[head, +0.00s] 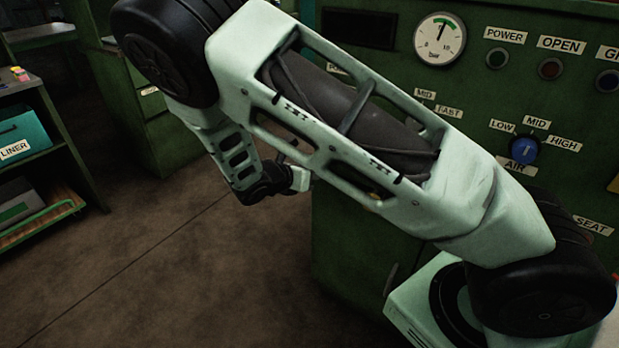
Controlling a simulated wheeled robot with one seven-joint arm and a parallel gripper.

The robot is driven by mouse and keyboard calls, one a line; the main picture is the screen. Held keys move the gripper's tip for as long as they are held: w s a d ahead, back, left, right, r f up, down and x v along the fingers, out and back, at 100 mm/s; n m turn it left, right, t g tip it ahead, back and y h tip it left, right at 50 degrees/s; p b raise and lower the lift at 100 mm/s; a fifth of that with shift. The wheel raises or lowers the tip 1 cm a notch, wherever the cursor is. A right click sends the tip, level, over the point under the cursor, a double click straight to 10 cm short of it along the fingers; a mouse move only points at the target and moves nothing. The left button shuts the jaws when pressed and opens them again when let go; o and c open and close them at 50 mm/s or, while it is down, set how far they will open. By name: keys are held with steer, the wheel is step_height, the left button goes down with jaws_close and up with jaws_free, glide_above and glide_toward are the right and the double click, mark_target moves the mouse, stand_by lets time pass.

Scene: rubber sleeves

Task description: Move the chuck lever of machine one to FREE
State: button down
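A green machine panel (475,75) fills the right side of the head view. I cannot make out a chuck lever or a FREE label; my arm covers much of the panel. Which machine number this is does not show. My forearm comes down behind my upper arm to a dark wrist. The end of my gripper (299,179) seems to be the small pale part beside the wrist, in front of the machine's left edge. Its fingers are too small and covered to tell whether they are open or shut.
The panel carries a pressure gauge (440,39), POWER and OPEN lights, and a blue AIR knob (523,151) with LOW, MID and HIGH labels. A shelf at left holds a teal LINER bin (22,133). A green cabinet (150,120) stands behind. Brown floor lies clear between.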

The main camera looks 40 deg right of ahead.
steer(key=shift+w+d+f+t+h+b, duration=0.15)
steer(key=shift+d+f+h+b, duration=0.25)
steer(key=shift+f+h, duration=0.4)
steer(key=shift+w+d+f+t+h+b, duration=0.1)
steer(key=shift+d+f+t+h+b, duration=0.15)
steer(key=shift+f+h+b, duration=0.45)
steer(key=shift+h, duration=0.3)
steer(key=c, duration=1.1)
jaws_free()
steer(key=shift+d, duration=0.1)
steer(key=shift+o, duration=0.2)
steer(key=shift+r, duration=0.1)
steer(key=shift+p, duration=0.3)
steer(key=p+v, duration=0.1)
steer(key=v, duration=1.6)
steer(key=shift+s, duration=0.2)
